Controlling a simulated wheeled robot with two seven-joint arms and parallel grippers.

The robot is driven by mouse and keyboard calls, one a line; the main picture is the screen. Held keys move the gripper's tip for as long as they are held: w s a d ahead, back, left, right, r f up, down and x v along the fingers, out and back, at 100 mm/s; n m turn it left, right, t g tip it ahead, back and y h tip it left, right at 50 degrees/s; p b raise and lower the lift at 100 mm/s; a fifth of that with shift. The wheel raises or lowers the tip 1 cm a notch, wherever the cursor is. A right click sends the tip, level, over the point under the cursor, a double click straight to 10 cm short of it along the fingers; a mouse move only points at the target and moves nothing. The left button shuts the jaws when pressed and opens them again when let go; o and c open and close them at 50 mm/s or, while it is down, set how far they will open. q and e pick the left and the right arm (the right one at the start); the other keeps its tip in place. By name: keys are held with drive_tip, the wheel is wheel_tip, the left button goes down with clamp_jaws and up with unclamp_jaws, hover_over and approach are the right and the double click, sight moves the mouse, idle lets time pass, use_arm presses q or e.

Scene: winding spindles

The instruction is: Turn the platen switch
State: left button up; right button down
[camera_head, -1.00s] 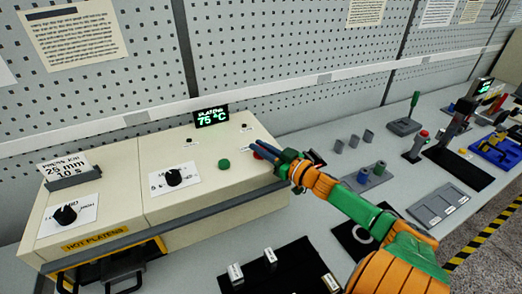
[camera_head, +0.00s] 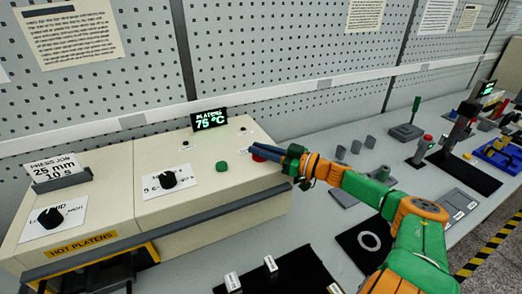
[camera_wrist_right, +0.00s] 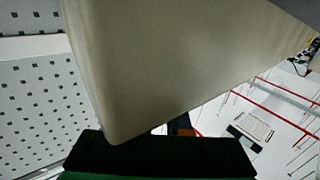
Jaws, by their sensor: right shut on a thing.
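The press (camera_head: 130,215) is a cream box at the left with a sloping top and a green display (camera_head: 209,119) reading 75 °C. My right gripper (camera_head: 253,149) reaches over its right end, fingers low at the top face. It is shut on a small part that its fingers hide, apparently the platen switch. A red button (camera_head: 258,158) shows just beside the fingers. A green button (camera_head: 221,166) and a black knob (camera_head: 168,180) lie farther left. The right wrist view shows the press's cream corner (camera_wrist_right: 130,110) close up; the jaws' contact is not visible there. My left gripper is not in view.
Another black knob (camera_head: 50,218) and a job card (camera_head: 54,171) are at the press's left. A black mat (camera_head: 285,275) with small blocks lies in front. Fixtures and tools, including a blue one (camera_head: 490,153), stand along the bench at right. A pegboard wall (camera_head: 290,50) is behind.

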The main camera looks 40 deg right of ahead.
drive_tip(key=c, duration=0.9)
unclamp_jaws()
drive_tip(key=shift+w+f, duration=0.1)
drive_tip(key=p+v, duration=0.3)
drive_tip(key=v, duration=0.3)
drive_tip(key=shift+s, duration=0.25)
drive_tip(key=shift+s+d, duration=0.15)
drive_tip(key=shift+s, duration=0.15)
